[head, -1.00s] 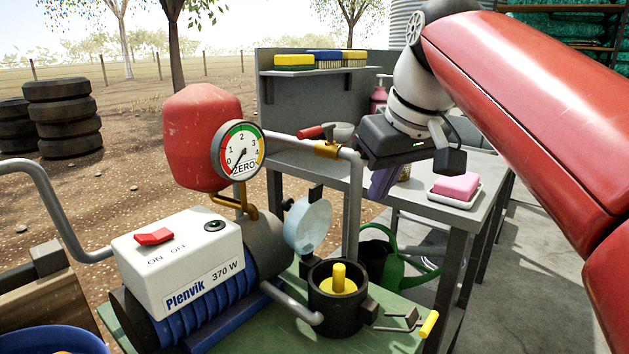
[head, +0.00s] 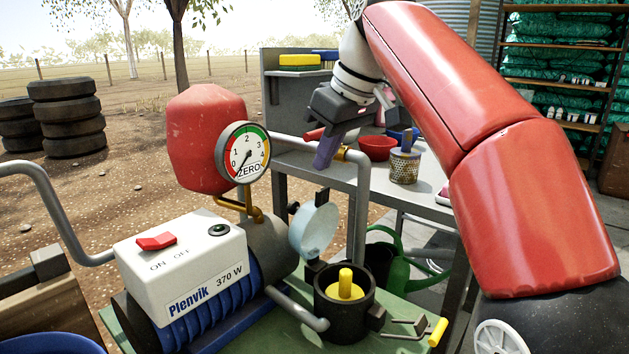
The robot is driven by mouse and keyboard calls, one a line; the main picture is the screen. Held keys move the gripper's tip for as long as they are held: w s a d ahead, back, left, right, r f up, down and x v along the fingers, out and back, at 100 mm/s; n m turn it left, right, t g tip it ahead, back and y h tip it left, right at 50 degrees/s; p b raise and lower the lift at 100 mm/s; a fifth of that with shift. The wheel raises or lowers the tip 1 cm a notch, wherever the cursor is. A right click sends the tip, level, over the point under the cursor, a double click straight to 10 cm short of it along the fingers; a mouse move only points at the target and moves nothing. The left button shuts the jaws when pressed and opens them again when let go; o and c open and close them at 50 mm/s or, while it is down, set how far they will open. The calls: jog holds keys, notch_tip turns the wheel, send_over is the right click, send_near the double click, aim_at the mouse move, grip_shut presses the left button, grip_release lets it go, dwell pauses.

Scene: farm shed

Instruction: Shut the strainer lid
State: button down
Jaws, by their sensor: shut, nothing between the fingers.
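The strainer (head: 345,312) is a black cup on the green pump stand, with a yellow core (head: 346,285) showing in its open top. Its pale, clear lid (head: 316,229) stands up on edge behind and left of the cup, raised off the opening. A wire clamp with a yellow handle (head: 437,332) sticks out to the right of the cup, swung away from it. My gripper (head: 324,163) has purple fingers, which are shut and empty. In the picture it is above the lid, beside the upright grey pipe, and touches neither lid nor cup; its exact depth is unclear.
The pressure gauge (head: 243,153) and red tank (head: 205,137) rise left of my gripper. The grey pipe (head: 359,200) with a red-handled valve (head: 314,134) is close to it. The white pump box (head: 180,262) is left; a bench with a red bowl (head: 378,147) stands behind.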

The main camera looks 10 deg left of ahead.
aim_at(315, 206)
jog(key=b+x, duration=0.1)
jog(key=x, duration=0.5)
dwell(0.3)
